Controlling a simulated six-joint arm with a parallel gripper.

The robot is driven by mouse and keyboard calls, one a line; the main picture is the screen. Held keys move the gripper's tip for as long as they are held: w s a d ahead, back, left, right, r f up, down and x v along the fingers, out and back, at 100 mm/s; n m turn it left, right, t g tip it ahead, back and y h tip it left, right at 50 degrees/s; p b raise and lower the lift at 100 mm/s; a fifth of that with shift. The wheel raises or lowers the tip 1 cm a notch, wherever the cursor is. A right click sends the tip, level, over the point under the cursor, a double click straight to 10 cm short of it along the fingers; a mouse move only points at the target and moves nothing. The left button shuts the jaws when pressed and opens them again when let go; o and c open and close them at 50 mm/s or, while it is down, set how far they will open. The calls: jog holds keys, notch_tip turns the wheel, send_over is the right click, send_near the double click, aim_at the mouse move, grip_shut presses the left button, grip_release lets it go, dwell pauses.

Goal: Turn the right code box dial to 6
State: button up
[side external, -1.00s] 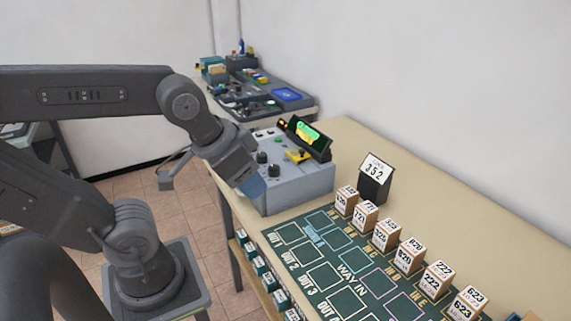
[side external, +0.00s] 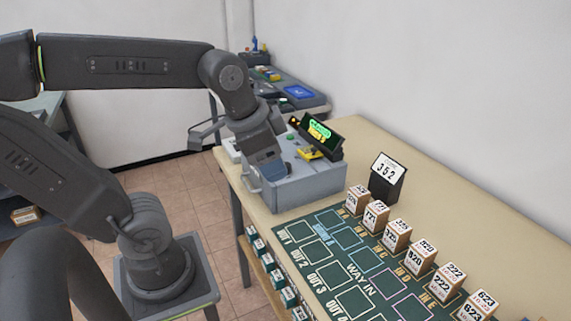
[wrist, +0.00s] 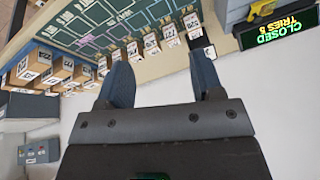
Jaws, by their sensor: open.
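The grey code box (side external: 308,188) stands at the far left end of the bench. Its dials are hidden behind my gripper in the side view. A dark display (side external: 321,134) on its back edge shows green and yellow text; in the wrist view the display (wrist: 278,30) appears upside down and reads CLOSED and TRIES with a digit. My gripper (side external: 268,177) is over the left part of the box, pointing down. Contact with a dial cannot be seen. In the wrist view my gripper (wrist: 163,82) has its two blue fingers apart with nothing between them.
A yellow part (side external: 310,153) sits on the box top. A card stand (side external: 387,178) reading 352 is to the right. Several numbered parcels (side external: 396,236) line the green mat (side external: 300,257). The bench's back strip (side external: 450,195) is clear.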

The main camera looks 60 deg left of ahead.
jog(key=w+a+f+m+g, duration=0.1)
jog(key=w+a+m+g, duration=0.1)
jog(key=w+a+m, duration=0.6)
jog(key=w+a+f+m+g, duration=0.1)
jog(key=w+a+m+g, duration=0.25)
jog(key=a+m, duration=0.5)
jog(key=shift+n+t, duration=0.45)
jog(key=shift+n, duration=0.3)
jog(key=f, duration=0.4)
jog(key=a+f, duration=0.1)
jog(key=f, duration=0.4)
jog(key=w+f, duration=0.1)
jog(key=f, duration=0.4)
jog(key=shift+a, duration=0.4)
jog(key=c, duration=0.9)
jog(key=shift+c, duration=0.2)
